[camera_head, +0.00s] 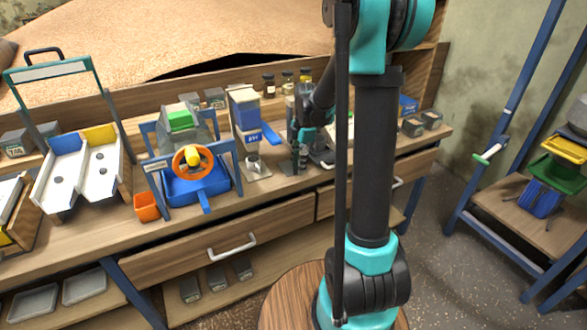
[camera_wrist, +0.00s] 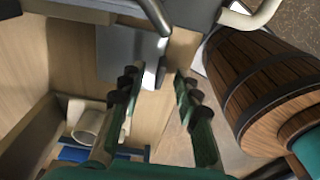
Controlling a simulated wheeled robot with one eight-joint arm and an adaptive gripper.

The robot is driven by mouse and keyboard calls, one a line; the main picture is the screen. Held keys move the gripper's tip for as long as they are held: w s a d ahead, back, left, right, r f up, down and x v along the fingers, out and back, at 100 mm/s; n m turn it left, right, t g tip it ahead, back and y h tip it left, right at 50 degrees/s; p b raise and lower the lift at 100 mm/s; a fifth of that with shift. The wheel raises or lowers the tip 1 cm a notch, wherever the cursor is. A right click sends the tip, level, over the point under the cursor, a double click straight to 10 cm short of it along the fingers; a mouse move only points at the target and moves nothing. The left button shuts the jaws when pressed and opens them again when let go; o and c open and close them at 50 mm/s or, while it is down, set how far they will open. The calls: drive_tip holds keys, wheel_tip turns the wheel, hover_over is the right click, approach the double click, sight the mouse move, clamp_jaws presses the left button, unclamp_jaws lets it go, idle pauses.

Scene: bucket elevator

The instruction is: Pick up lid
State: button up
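My gripper (camera_wrist: 155,78) is open in the wrist view, with its two dark, ridged fingers apart. Bare wood and part of a grey metal piece (camera_wrist: 125,52) show between and beyond the fingertips; I see nothing held. In the head view my gripper (camera_head: 300,150) points down over the workbench, right of a blue-and-white box unit (camera_head: 246,108). I cannot tell for certain which piece is the lid. A small grey plate with a round knob-like piece (camera_head: 254,166) lies on the bench left of my gripper.
The workbench (camera_head: 150,240) has a drawer with a pale handle (camera_head: 231,247). Several jars (camera_head: 287,82) stand behind my gripper. Grey boxes (camera_head: 413,127) sit to the right.

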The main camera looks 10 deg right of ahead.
clamp_jaws()
drive_tip(key=shift+r, duration=0.1)
idle(0.4)
